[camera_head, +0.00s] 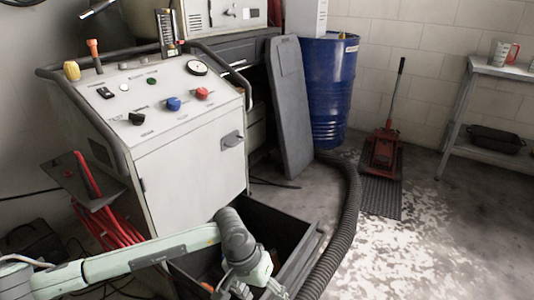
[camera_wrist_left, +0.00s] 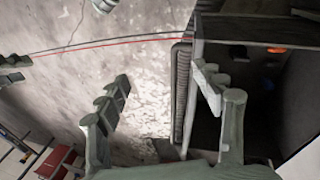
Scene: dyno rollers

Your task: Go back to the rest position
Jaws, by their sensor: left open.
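My left arm comes in from the lower left in the head view. Its gripper (camera_head: 246,291) hangs at the bottom edge, in front of or over the dark open box (camera_head: 295,217), and is partly cut off. The dark box (camera_wrist_left: 225,28) shows there at the right, behind one finger, with an orange item (camera_wrist_left: 277,50) and a dim blue item inside. I cannot tell whether the gripper touches the box. My right gripper is not in view.
A white console (camera_head: 190,160) with coloured knobs stands behind my left arm. A thick black hose (camera_head: 348,205) runs right of the box. A blue barrel (camera_head: 332,95), a red floor jack (camera_head: 384,152) and a metal table (camera_head: 500,68) stand farther back. Floor at lower right is clear.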

